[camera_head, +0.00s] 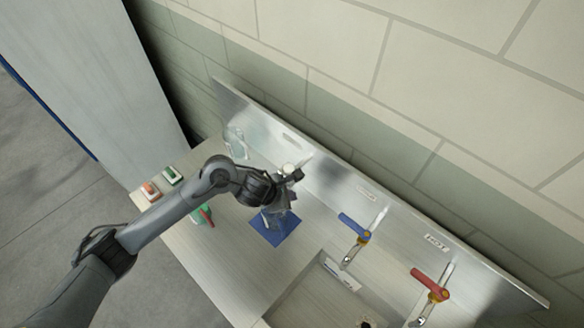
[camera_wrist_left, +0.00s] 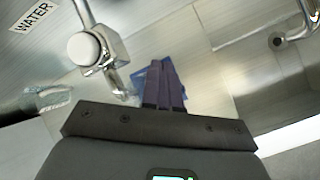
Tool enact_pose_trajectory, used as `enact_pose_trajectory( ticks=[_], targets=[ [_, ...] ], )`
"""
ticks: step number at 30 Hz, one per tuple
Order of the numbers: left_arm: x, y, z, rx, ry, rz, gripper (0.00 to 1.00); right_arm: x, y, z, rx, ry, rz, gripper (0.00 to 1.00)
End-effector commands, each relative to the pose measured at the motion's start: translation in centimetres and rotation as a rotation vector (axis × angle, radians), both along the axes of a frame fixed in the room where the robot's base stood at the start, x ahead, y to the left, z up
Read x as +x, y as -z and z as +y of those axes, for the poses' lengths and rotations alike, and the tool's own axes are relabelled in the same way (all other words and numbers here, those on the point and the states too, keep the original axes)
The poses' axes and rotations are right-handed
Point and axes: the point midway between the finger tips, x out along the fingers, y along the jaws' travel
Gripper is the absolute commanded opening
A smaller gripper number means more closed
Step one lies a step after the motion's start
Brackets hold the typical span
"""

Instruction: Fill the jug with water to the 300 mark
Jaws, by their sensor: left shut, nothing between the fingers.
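My left gripper (camera_head: 284,203) is shut and empty, over the blue mat (camera_head: 272,236) on the counter. In the left wrist view its fingers (camera_wrist_left: 163,75) are together in front of the blue mat (camera_wrist_left: 138,76). A metal tap with a white round knob (camera_head: 289,168) stands beside the gripper; its knob (camera_wrist_left: 84,48) and spout show left of the fingers, near a WATER label (camera_wrist_left: 31,15). Something clear, possibly the jug, shows partly behind the fingers above the mat; its marks and water level cannot be read. My right gripper is not in view.
Another clear vessel (camera_head: 236,142) stands at the counter's back left. A blue-lever tap (camera_head: 353,228) and a red-lever tap (camera_head: 430,284) stand by the sink (camera_head: 290,303). Green (camera_head: 172,175) and red (camera_head: 150,190) small items and a green-red object (camera_head: 208,216) lie left.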

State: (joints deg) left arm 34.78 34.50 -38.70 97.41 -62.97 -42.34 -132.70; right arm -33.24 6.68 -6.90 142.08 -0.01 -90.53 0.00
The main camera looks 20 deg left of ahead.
Motion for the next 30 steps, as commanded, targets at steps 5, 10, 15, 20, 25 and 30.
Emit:
enact_pose_trajectory(
  ticks=[5,10,15,20,25,30],
  targets=[
    [4.7,-5.5,2.6,0.052,-0.021,-0.120,0.00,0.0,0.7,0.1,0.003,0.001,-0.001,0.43],
    [7.1,-9.8,3.6,0.069,-0.033,-0.201,0.00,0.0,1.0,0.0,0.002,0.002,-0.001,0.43],
    [8.2,-12.3,3.9,0.070,-0.038,-0.245,0.00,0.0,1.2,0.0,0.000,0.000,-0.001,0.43],
    [8.6,-13.2,3.9,0.070,-0.038,-0.260,0.00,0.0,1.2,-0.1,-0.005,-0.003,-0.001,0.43],
    [8.6,-13.3,3.9,0.069,-0.038,-0.261,0.00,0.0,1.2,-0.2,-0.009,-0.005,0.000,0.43],
    [8.6,-13.2,3.8,0.069,-0.039,-0.261,0.00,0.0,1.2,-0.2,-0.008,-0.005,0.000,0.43]
  ],
)
